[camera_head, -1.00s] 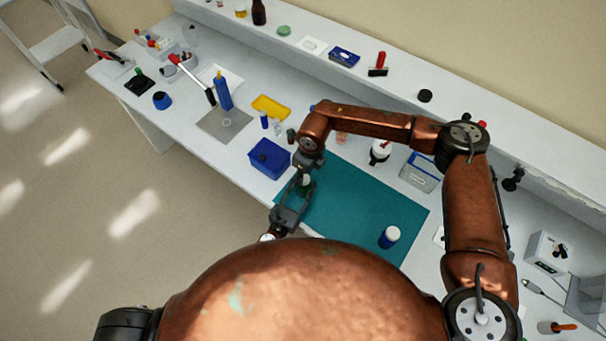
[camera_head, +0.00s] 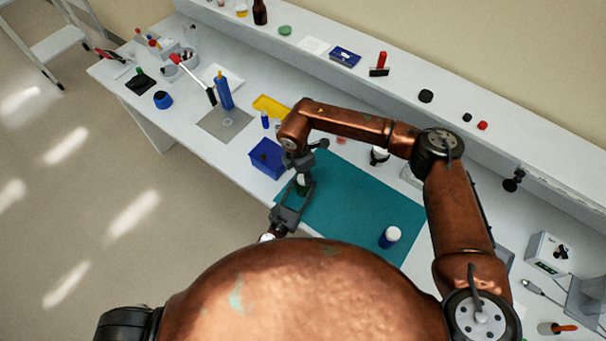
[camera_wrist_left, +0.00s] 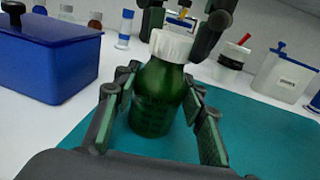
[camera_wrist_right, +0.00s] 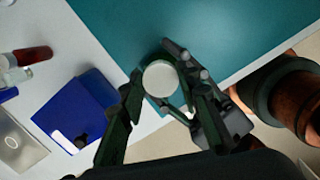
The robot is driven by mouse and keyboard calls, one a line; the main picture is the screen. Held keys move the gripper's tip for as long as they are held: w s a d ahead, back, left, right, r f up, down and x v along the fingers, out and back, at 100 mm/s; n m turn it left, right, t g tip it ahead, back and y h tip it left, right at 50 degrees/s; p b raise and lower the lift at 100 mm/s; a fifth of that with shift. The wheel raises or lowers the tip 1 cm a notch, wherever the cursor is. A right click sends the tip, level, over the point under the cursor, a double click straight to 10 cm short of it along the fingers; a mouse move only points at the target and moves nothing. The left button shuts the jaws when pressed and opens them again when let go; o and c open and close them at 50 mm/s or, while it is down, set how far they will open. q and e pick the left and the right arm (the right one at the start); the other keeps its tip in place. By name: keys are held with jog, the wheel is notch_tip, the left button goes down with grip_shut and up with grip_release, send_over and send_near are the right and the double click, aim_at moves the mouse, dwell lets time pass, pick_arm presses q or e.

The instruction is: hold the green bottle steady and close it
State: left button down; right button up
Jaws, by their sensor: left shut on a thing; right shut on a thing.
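The green bottle (camera_wrist_left: 158,100) stands upright at the left end of the teal mat (camera_head: 360,205), with a white cap (camera_wrist_left: 171,45) at its neck. My left gripper (camera_wrist_left: 160,82) is shut on the bottle's body, one finger on each side. My right gripper (camera_wrist_right: 160,82) is above it, its fingers on both sides of the white cap, which shows as a round top in the right wrist view (camera_wrist_right: 160,77). Whether the cap is fully seated cannot be told. In the head view, the bottle (camera_head: 302,184) is largely hidden by the grippers.
A blue box (camera_head: 266,157) stands close left of the bottle. A white-capped blue jar (camera_head: 389,237) stands on the mat's near right part. A white-topped container (camera_head: 380,156) and a grey box (camera_head: 411,178) stand behind the mat, partly hidden by my right arm. The mat's middle is clear.

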pick_arm(q)
jog(key=shift+s+d+f, duration=0.1)
jog(key=shift+d, duration=0.1)
pick_arm(e)
jog(key=m, duration=0.6)
jog(key=shift+w+g, duration=0.2)
jog(key=shift+g, duration=0.1)
jog(key=shift+m, duration=0.8)
jog(key=shift+s+a+m, duration=0.1)
jog(key=shift+a+m, duration=0.2)
jog(key=shift+m, duration=0.5)
jog(key=shift+m+g, duration=0.3)
jog(key=shift+m, duration=0.2)
jog(key=shift+r, duration=0.1)
pick_arm(q)
jog(key=shift+a, duration=0.15)
pick_arm(e)
jog(key=o, duration=0.8)
jog(key=r, duration=0.8)
jog(key=a+r, duration=0.1)
jog(key=r, duration=0.3)
jog(key=shift+w, duration=0.2)
